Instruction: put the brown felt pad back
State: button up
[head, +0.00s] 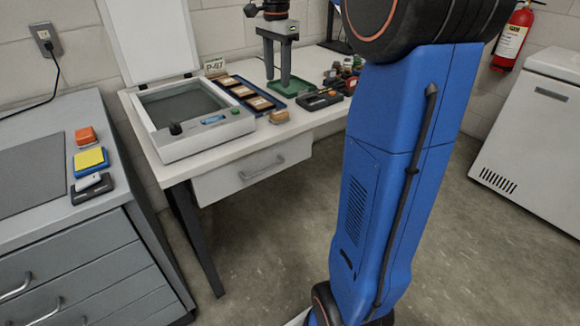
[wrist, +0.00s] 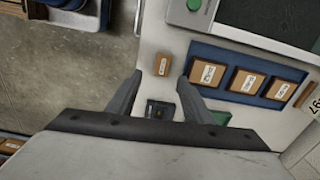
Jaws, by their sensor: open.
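A small brown block with a white label (head: 279,116), which may be the brown felt pad, lies loose on the white table near its front edge. In the wrist view the brown block (wrist: 163,64) shows just past my fingertips, between their lines. A blue tray (head: 233,80) beside it holds three similar brown labelled pieces in a row. My gripper (head: 277,80) is open, empty and pointing down above the table behind the tray; its fingers also show in the wrist view (wrist: 159,80). I cannot tell the brown pieces' material.
A scanner-like box (head: 190,115) with its lid raised stands left of the tray. A black case (head: 320,99) and several small items lie to the right. A grey cabinet (head: 75,235) stands at left, holding an orange block (head: 86,136) and a yellow pad (head: 90,158).

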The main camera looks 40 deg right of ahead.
jog(key=s+a+f+n+t, duration=0.1)
jog(key=s+a+f+n, duration=0.3)
jog(key=s, duration=0.4)
jog(key=s+a+f+n+t, duration=0.1)
jog(key=s+a+n, duration=0.45)
jog(key=s, duration=0.25)
jog(key=s+a+f+n+t, duration=0.2)
jog(key=s+a+f+n, duration=0.3)
jog(key=s+f, duration=0.6)
jog(key=shift+s+a+f+n+t, duration=0.2)
jog(key=shift+s+n+t, duration=0.1)
jog(key=shift+s+n, duration=0.9)
